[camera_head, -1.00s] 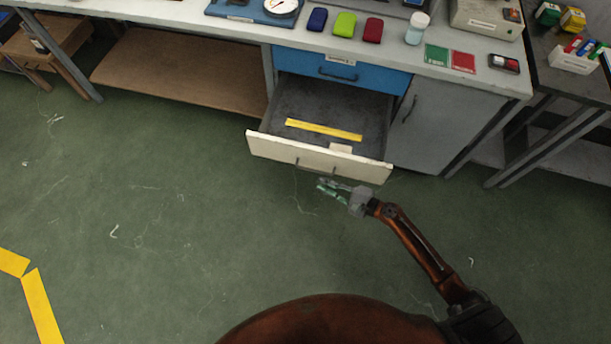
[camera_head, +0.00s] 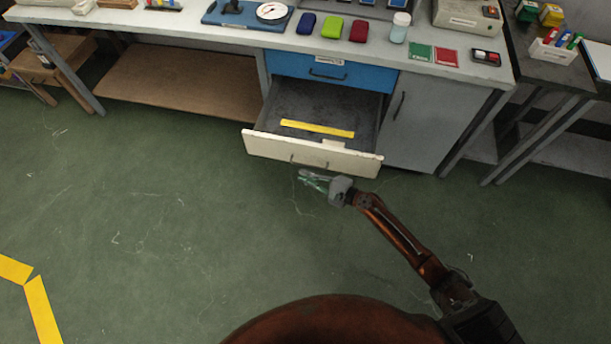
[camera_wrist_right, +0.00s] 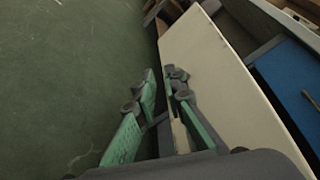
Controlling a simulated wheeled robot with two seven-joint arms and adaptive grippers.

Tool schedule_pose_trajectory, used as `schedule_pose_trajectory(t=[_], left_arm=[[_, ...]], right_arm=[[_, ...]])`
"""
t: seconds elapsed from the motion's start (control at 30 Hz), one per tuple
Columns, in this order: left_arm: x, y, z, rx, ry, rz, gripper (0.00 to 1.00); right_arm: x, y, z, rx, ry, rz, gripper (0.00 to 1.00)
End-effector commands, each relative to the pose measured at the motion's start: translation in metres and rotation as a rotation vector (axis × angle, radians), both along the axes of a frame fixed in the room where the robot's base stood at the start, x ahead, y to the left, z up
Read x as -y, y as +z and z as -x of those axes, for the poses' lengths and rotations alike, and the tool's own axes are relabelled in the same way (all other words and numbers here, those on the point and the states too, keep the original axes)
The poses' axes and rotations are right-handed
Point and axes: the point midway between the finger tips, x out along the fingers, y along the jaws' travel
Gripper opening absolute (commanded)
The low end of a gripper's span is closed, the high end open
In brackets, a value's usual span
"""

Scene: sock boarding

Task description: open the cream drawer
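The cream drawer (camera_head: 290,153) stands well pulled out below a shut blue drawer (camera_head: 350,75). Its dark handle (camera_head: 308,162) is on the front face. My right gripper (camera_head: 306,178) is just in front of and below that handle, with its fingers apart. In the right wrist view, the fingers (camera_wrist_right: 162,82) show a narrow gap, and one finger lies close along the cream drawer front (camera_wrist_right: 215,75). I cannot make out the handle between the fingers there. My left gripper is not in view.
A yellow strip (camera_head: 318,129) and a small pale piece (camera_head: 333,145) lie in the drawer. A grey cupboard door (camera_head: 425,120) is right of it. The bench top (camera_head: 240,38) holds several items. The green floor (camera_head: 150,220) in front is clear.

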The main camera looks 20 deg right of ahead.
Motion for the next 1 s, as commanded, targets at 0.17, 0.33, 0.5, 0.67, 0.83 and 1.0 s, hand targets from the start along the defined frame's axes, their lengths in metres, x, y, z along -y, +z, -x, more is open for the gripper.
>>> schedule_pose_trajectory(t=[0.17,0.33,0.5,0.67,0.83,1.0], left_arm=[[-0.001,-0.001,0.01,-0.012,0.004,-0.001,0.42],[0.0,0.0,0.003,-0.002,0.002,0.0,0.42],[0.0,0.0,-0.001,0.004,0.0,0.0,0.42],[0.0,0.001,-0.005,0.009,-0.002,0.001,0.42],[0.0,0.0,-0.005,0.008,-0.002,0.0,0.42],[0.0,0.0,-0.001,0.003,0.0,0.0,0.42]], right_arm=[[0.0,-0.003,-0.005,-0.007,-0.001,-0.001,0.0],[0.0,-0.005,-0.006,-0.008,-0.001,-0.001,0.0],[0.0,-0.005,-0.006,-0.009,-0.001,-0.001,0.0],[0.0,-0.005,-0.006,-0.008,-0.001,-0.001,0.0],[0.0,-0.005,-0.006,-0.008,-0.001,0.0,0.03],[0.0,-0.005,-0.006,-0.008,-0.001,0.0,0.14]])
